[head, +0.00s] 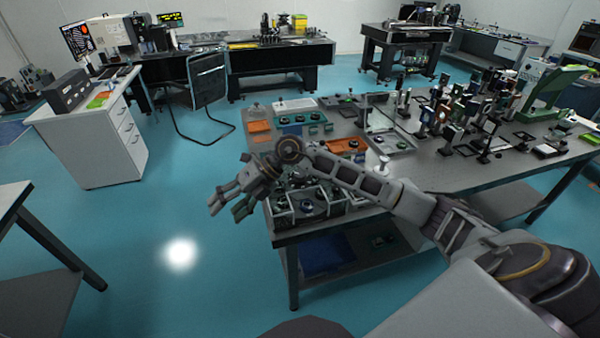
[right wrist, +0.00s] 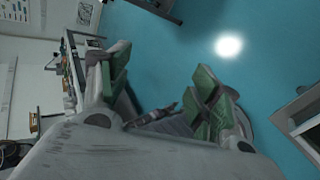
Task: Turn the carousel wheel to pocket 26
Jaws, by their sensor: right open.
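My right gripper (head: 229,207) is open and empty, held out over the floor just left of the near corner of the optical table (head: 400,232). In the right wrist view, its green-padded fingers (right wrist: 163,85) stand apart with only blue floor between them. I cannot make out a carousel wheel or any pocket numbers in either view. My right forearm crosses above the table's near end and hides part of it. My left gripper is not in view.
A divided tray (head: 309,215) with round dark parts lies near the table's corner, close to my right wrist. Orange bins (head: 259,126) and many optical mounts (head: 459,128) stand further along. A white drawer cabinet (head: 95,150) is at left. The floor between is clear.

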